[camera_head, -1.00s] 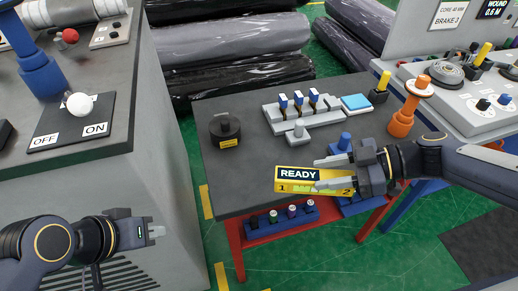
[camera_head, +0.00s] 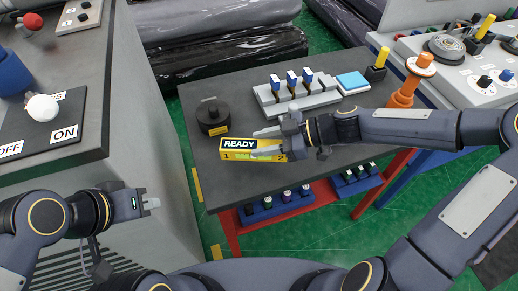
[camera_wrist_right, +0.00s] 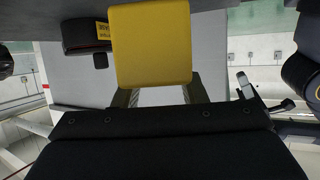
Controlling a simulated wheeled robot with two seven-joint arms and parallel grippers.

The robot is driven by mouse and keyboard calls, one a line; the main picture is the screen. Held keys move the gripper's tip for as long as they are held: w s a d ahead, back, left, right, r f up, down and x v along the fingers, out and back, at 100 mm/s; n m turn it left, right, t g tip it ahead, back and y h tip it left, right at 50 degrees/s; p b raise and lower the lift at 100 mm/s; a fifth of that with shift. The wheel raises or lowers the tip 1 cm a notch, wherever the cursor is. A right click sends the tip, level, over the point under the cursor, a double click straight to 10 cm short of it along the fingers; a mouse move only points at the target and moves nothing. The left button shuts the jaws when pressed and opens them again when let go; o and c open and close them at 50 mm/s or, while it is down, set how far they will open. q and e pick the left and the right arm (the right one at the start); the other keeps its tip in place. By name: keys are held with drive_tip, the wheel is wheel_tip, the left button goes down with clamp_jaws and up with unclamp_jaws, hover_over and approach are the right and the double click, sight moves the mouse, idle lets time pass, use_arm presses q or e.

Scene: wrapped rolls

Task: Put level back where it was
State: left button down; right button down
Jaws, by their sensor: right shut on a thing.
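The level is a yellow bar (camera_head: 237,155) with a dark READY label, numbers and a green strip on its front. My right gripper (camera_head: 284,143) is shut on it near its right end. It is over the front part of the dark table (camera_head: 197,170); I cannot tell whether it touches the top. In the right wrist view the level's yellow end (camera_wrist_right: 152,48) is between my fingers. My left gripper (camera_head: 152,203) is apart at the left, beside the grey cabinet and holding nothing visible; its finger gap is not clear.
A round black puck (camera_head: 212,117) stands just behind the level. Blue trays (camera_head: 275,207) of small bottles sit below the table's front edge.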

drive_tip(key=shift+w+a+f, duration=0.2)
drive_tip(key=shift+a+f, duration=0.25)
drive_tip(key=shift+f, duration=0.05)
wheel_tip(320, 180, down, 3)
drive_tip(key=shift+w+a+p, duration=0.1)
drive_tip(key=shift+a+p, duration=0.05)
drive_tip(key=shift+p, duration=0.4)
drive_tip(key=shift+f, duration=0.25)
drive_tip(key=c, duration=0.9)
unclamp_jaws()
